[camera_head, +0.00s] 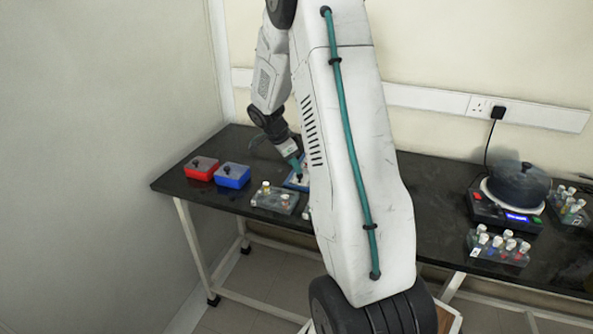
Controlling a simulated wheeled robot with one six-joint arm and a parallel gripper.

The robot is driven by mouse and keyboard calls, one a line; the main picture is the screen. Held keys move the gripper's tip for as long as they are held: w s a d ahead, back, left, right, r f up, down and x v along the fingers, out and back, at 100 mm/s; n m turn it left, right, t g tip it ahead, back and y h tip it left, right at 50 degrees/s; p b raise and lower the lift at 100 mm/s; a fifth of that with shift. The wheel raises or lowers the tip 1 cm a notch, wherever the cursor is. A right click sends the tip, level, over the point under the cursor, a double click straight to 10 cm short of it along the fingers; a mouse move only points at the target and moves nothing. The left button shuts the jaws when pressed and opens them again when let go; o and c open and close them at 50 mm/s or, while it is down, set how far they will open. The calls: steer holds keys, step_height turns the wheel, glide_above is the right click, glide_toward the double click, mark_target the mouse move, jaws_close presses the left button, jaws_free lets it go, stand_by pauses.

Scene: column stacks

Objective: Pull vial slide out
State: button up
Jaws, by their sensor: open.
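My gripper (298,172), teal at its tip, points down over a small blue-edged item (291,184) on the dark bench. My arm hides much of that item, and I cannot tell whether the fingers touch it. Nothing is seen held in the gripper. A clear rack (275,203) with a few capped vials stands just in front and to the left of the gripper. No part is clearly recognisable as the vial slide.
At the right are a dark pot (519,184) on a scale-like device (505,216), and vial racks (498,247) (569,206). My arm blocks the middle of the dark bench (440,190).

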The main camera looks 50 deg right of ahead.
steer(key=shift+v, duration=1.7)
steer(key=shift+f, duration=0.1)
steer(key=s+a+r+n+t+y, duration=0.1)
steer(key=s+a+r+n, duration=0.4)
steer(key=a, duration=0.6)
steer(key=s+a+r+n+t+y, duration=0.1)
steer(key=s+a+r+n, duration=0.5)
steer(key=s+a+n, duration=0.4)
steer(key=s+a+r+n+t+y, duration=0.1)
steer(key=s+a+r+n, duration=0.4)
steer(key=s+a, duration=0.6)
steer(key=a+n+y, duration=0.1)
steer(key=n, duration=0.1)
steer(key=shift+s+a+r+n, duration=0.2)
steer(key=shift+a+r+n, duration=0.05)
steer(key=shift+n, duration=0.15)
